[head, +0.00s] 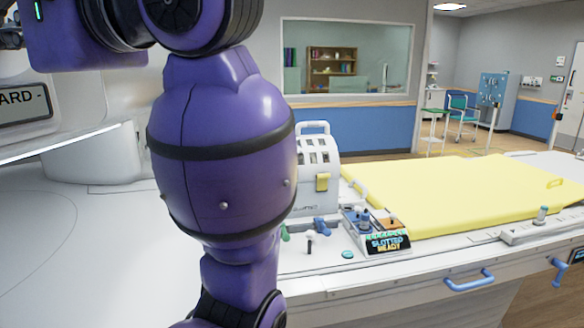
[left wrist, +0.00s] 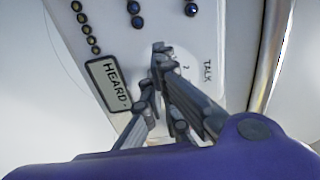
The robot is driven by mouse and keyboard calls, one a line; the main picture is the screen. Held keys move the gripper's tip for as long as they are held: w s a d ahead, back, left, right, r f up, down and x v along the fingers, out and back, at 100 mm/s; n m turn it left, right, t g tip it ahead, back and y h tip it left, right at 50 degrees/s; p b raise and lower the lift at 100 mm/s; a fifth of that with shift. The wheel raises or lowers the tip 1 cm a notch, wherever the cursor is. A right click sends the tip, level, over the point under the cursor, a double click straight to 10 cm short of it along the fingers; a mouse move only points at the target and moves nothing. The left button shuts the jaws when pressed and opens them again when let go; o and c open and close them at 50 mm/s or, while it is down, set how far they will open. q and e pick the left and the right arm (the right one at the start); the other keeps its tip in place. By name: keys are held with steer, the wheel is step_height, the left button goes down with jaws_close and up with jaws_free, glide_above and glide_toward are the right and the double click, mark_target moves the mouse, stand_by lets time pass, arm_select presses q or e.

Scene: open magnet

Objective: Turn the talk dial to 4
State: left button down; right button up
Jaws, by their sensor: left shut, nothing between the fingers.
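The white panel (left wrist: 225,35) with the printed word TALK (left wrist: 207,70) fills the upper middle of the left wrist view. A small "2" (left wrist: 185,69) is printed beside my fingers. My left gripper (left wrist: 160,52) is shut and empty, its fingertips over the panel to the left of that number. The talk dial itself is not clearly visible; the fingers cover the area around it. I cannot tell whether they touch it. A framed sign reading HEARD (left wrist: 110,84) is left of the fingers. Part of this sign (head: 22,106) also shows at the left of the head view.
Round dark knobs (left wrist: 135,14) sit on the panel above the fingers. In the head view, my purple arm blocks the middle. A bed with a yellow pad (head: 460,190) and a small console reading SLOTTED READY (head: 385,243) are at the right.

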arm_select(q)
steer(key=shift+r, duration=0.75)
arm_select(e)
steer(key=shift+s+d, duration=0.1)
steer(key=shift+s, duration=0.3)
arm_select(q)
steer(key=shift+w, duration=0.1)
steer(key=shift+r, duration=0.15)
arm_select(e)
steer(key=shift+w+r, duration=0.25)
steer(key=shift+w, duration=0.2)
arm_select(q)
steer(key=shift+r+p, duration=0.1)
steer(key=shift+p, duration=0.2)
arm_select(e)
steer(key=shift+w+r, duration=0.15)
arm_select(q)
steer(key=v, duration=0.5)
steer(key=shift+s+d, duration=0.1)
steer(key=shift+s, duration=0.3)
arm_select(e)
steer(key=shift+s+f, duration=0.35)
steer(key=shift+s, duration=0.05)
steer(key=shift+r, duration=0.1)
